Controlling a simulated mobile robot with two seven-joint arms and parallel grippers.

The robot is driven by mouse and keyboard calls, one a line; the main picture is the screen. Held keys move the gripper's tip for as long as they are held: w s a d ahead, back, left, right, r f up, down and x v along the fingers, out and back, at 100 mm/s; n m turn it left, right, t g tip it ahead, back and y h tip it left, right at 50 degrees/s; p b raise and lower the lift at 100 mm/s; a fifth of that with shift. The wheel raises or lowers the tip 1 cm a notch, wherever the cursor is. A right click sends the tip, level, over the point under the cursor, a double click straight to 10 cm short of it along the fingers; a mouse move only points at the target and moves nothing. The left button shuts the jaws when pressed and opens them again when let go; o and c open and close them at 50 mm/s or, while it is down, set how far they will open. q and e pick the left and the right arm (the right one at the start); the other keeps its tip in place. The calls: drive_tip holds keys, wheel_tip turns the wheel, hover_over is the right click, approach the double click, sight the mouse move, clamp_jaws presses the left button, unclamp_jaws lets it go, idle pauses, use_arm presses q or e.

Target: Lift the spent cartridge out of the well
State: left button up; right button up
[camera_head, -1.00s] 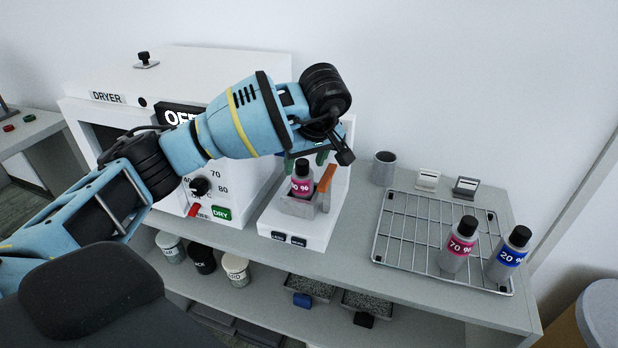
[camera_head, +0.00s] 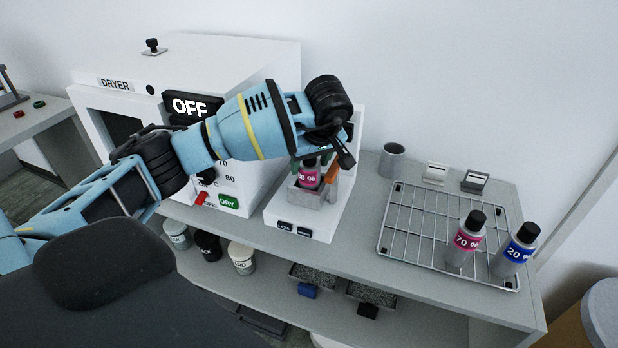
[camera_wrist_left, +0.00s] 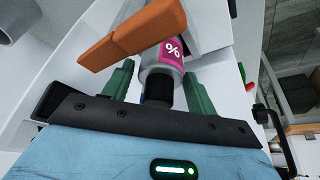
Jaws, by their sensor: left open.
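The cartridge (camera_head: 308,179) is a small grey bottle with a pink percent label, standing in the grey well (camera_head: 303,197) of the white station. Its black cap (camera_wrist_left: 158,88) and pink label show in the left wrist view. My left gripper (camera_head: 312,164) is over the bottle's top, with green fingers apart. In the left wrist view the two fingers (camera_wrist_left: 158,85) stand on either side of the cap, with gaps visible; contact is not apparent. The gripper hides part of the cap in the head view. My right gripper is not in view.
An orange lever (camera_head: 333,170) stands close beside the well and crosses near the bottle in the wrist view (camera_wrist_left: 130,38). The dryer (camera_head: 225,60) stands left. A wire rack (camera_head: 415,228) right holds a pink-labelled bottle (camera_head: 465,241) and a blue-labelled bottle (camera_head: 515,252). A grey cup (camera_head: 392,161) stands behind.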

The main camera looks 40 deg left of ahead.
use_arm(q)
drive_tip(key=shift+x, duration=1.45)
drive_tip(key=shift+r, duration=0.1)
drive_tip(key=c, duration=0.9)
drive_tip(key=shift+o, duration=0.2)
wheel_tip(320, 180, up, 10)
drive_tip(key=shift+f, duration=0.1)
